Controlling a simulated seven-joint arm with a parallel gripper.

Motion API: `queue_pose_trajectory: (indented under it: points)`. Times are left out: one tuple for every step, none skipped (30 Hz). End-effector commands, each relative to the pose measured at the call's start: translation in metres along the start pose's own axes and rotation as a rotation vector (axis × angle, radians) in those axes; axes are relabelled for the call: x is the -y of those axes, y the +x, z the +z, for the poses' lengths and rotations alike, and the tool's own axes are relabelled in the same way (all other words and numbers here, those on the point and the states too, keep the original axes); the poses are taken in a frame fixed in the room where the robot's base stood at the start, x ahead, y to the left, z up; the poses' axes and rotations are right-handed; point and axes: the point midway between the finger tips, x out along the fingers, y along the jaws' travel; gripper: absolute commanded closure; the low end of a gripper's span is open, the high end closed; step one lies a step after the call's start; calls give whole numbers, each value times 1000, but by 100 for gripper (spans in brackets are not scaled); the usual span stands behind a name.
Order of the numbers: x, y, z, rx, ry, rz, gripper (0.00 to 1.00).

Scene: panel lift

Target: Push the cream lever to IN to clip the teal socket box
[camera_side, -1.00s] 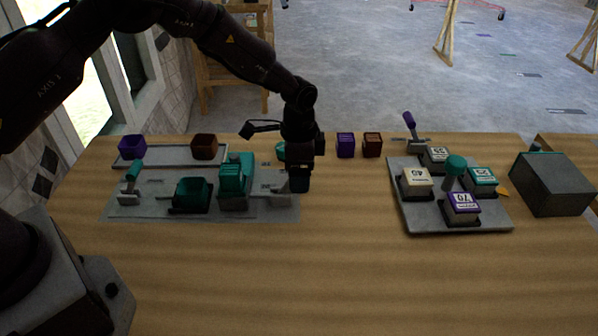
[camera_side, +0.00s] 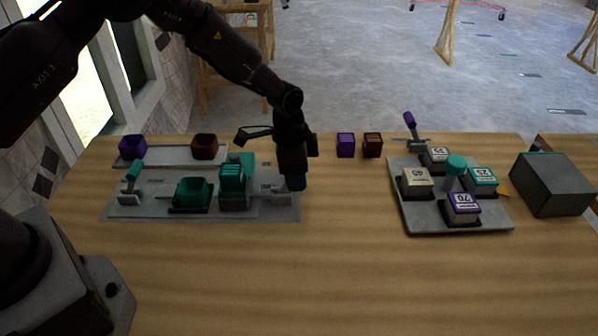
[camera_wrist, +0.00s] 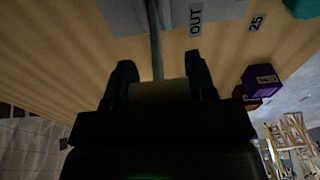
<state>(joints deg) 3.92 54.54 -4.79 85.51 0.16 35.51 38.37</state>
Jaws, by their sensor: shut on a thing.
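The cream lever's knob (camera_wrist: 158,97) sits between my gripper's fingers (camera_wrist: 160,82) in the wrist view, and they are shut on it. Its grey rod (camera_wrist: 155,40) runs up the picture, close to a label reading OUT (camera_wrist: 195,17). In the side view my gripper (camera_side: 292,184) is at the right end of the grey panel plate (camera_side: 150,208) and hides the knob. An open teal box (camera_side: 192,194) stands on the plate, left of a taller teal block (camera_side: 236,182). I cannot tell whether the box is clipped. No IN label is readable.
A teal-handled lever (camera_side: 132,178) stands at the plate's left end. Purple (camera_side: 132,146) and brown (camera_side: 204,146) boxes sit on a rear tray. A board with numbered blocks (camera_side: 408,213) and a grey box (camera_side: 553,184) are at right. The table front is clear.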

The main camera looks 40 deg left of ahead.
Motion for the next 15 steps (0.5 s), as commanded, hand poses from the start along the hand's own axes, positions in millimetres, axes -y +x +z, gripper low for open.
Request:
queue_pose_trajectory:
  points:
    - [2,-2,6,-45,-10,2,92]
    - [2,-4,8,-74,-9,2,92]
    - [2,-4,10,-110,-9,2,92]
    - [2,-5,12,-136,-10,2,92]
    - [2,-5,13,-160,-9,2,92]
    - [2,-6,15,-189,-10,2,92]
    - [2,-6,16,-211,-10,2,92]
    - [1,-6,18,-231,-9,3,92]
    - [1,-7,20,-257,-10,3,92]
    - [1,-7,21,-276,-9,3,92]
    - [1,-7,22,-293,-9,2,92]
    - [1,-7,24,-314,-8,2,92]
    - [1,-7,25,-328,-8,2,92]
    - [1,-8,25,-341,-8,2,92]
    - [0,-8,26,-356,-6,2,92]
